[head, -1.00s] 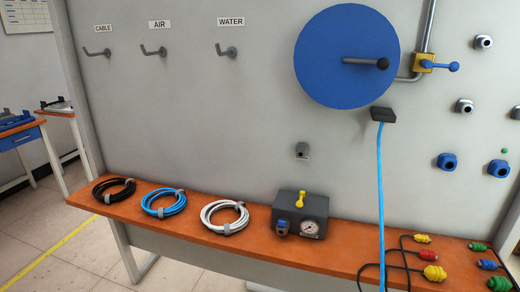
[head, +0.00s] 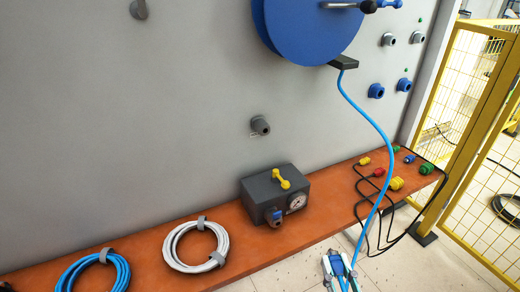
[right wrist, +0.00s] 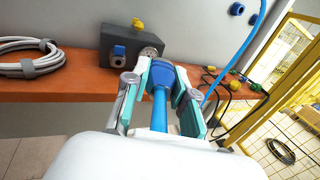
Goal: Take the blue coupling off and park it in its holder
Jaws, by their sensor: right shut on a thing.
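My right gripper (head: 341,267) is low in the head view, in front of the bench edge, at the lower end of the blue hose (head: 372,128). In the right wrist view its fingers (right wrist: 161,72) are closed around the blue coupling (right wrist: 161,78), with a blue length running from it towards the camera. The coupling looks apart from the gauge box (head: 262,197), whose front blue fitting (head: 275,217) also shows in the wrist view (right wrist: 119,52). Two blue wall fittings (head: 376,90) sit right of the reel. I cannot tell which is the holder. My left gripper is out of view.
The orange bench (head: 130,262) carries a white coil (head: 196,245), a blue coil (head: 92,272) and several coloured plugs with black cables (head: 397,183). The blue reel (head: 310,30) and a grey wall fitting (head: 260,125) are above. A yellow fence (head: 470,110) stands at right.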

